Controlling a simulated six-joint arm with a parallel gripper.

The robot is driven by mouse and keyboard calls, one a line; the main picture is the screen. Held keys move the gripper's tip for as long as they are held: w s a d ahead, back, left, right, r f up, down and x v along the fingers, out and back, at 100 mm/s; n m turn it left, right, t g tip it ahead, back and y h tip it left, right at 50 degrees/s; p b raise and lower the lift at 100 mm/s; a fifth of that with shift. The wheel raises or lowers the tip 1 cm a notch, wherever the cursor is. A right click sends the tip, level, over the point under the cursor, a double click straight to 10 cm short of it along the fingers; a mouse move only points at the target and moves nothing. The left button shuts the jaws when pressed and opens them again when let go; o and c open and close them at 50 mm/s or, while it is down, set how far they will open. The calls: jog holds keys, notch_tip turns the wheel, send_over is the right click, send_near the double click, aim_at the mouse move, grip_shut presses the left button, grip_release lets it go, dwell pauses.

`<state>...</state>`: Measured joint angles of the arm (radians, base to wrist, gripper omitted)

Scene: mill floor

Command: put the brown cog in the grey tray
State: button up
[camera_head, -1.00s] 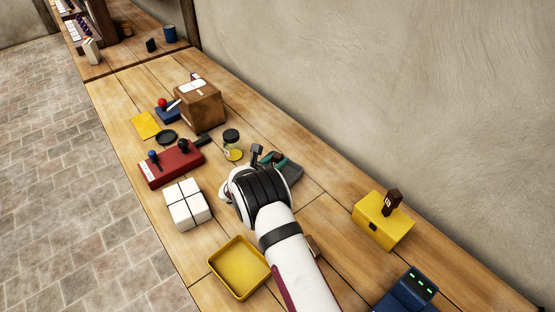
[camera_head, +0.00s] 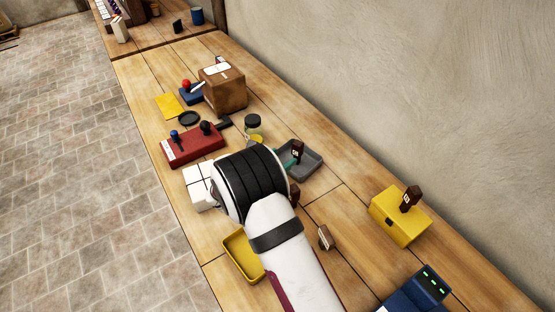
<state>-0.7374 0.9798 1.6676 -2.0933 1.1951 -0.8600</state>
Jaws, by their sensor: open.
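The grey tray (camera_head: 315,172) lies at the middle of the bench, just beyond my arm. A dark brown upright piece with a pale mark (camera_head: 298,150) and a teal item stand in it or at its near side. No piece shows clear cog teeth, so I cannot tell which is the brown cog. A small brown piece with a pale edge (camera_head: 325,238) lies on the bench right of my arm. Another brown bit (camera_head: 294,193) shows beside my wrist, mostly hidden. My gripper is hidden behind my own wrist.
A yellow tray (camera_head: 238,252) and a white block (camera_head: 197,188) are partly covered by my arm. A red control box (camera_head: 192,146), a jar (camera_head: 253,124) and a brown carton (camera_head: 222,88) stand farther off. A yellow box (camera_head: 398,220) stands right, near the wall.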

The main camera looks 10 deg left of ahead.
jog(key=s+d+r+m+g+h, duration=0.2)
jog(key=s+d+r+m+g, duration=0.35)
jog(key=s+d+m, duration=0.4)
jog(key=s+d+r+m+g+h, duration=0.1)
jog(key=s+d+r+m+g, duration=0.45)
jog(key=d+m, duration=0.6)
jog(key=s+d+r+m+g+y, duration=0.15)
jog(key=s+d+m, duration=0.3)
jog(key=s, duration=0.55)
jog(key=s+a+r+m+y, duration=0.1)
jog(key=s+a+m+y, duration=0.7)
jog(key=s+m, duration=0.3)
jog(key=shift+s+a+m, duration=0.2)
jog(key=shift+s+m, duration=0.15)
jog(key=shift+s, duration=0.6)
